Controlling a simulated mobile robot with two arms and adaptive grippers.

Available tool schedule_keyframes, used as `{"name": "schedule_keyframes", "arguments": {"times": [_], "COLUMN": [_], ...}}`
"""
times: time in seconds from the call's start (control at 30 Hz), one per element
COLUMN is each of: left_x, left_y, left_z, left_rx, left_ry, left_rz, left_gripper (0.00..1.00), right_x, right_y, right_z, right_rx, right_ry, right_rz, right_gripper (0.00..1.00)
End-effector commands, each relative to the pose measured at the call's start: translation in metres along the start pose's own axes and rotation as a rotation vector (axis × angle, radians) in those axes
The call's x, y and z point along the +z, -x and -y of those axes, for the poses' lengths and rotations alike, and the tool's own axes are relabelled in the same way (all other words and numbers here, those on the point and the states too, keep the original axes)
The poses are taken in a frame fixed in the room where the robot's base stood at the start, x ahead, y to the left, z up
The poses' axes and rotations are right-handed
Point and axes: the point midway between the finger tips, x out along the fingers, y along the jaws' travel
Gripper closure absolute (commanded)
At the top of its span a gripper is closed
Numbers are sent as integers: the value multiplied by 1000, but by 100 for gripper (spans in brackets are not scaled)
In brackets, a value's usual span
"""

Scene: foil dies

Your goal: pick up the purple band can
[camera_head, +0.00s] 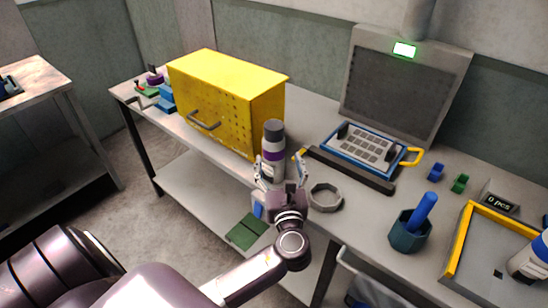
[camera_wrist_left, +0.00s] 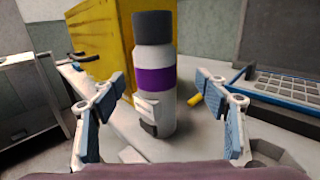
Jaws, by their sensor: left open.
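The purple band can (camera_head: 273,151) stands upright near the front edge of the table, just right of the yellow cabinet. It is white with a dark grey cap and a purple band. In the left wrist view the can (camera_wrist_left: 153,96) stands between my two fingers, a little beyond their tips. My left gripper (camera_head: 279,174) is open, in front of the can, and covers its lower part in the head view. In the wrist view the fingers of the left gripper (camera_wrist_left: 164,110) are spread wide, with clear gaps on both sides.
The yellow cabinet (camera_head: 225,99) stands close behind and left. A dark bar (camera_head: 349,170) and a grey ring (camera_head: 325,197) lie to the right. A blue-framed keypad tray (camera_head: 402,161), a dark cup (camera_head: 408,232) and a yellow-edged tray (camera_head: 457,244) stand farther right.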

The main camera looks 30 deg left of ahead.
Motion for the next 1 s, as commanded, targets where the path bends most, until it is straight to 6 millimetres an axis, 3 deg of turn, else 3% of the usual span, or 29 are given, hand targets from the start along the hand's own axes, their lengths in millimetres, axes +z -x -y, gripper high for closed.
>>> {"name": "schedule_keyframes", "arguments": {"times": [0.4, 0.73, 1.0], "left_x": [1, -2, -2], "left_y": [-56, -64, -64], "left_z": [-7, -7, -7], "left_rx": [3, 2, 2], "left_ry": [3, 6, 6], "left_rz": [-2, -5, -5], "left_gripper": [32, 32, 61], "right_x": [-2, -2, -1], "right_y": [17, 17, 17], "right_z": [4, 0, -3], "right_rx": [-5, -1, 3], "right_ry": [0, 1, 1], "right_rz": [-1, 0, 0], "right_gripper": [60, 60, 60]}}
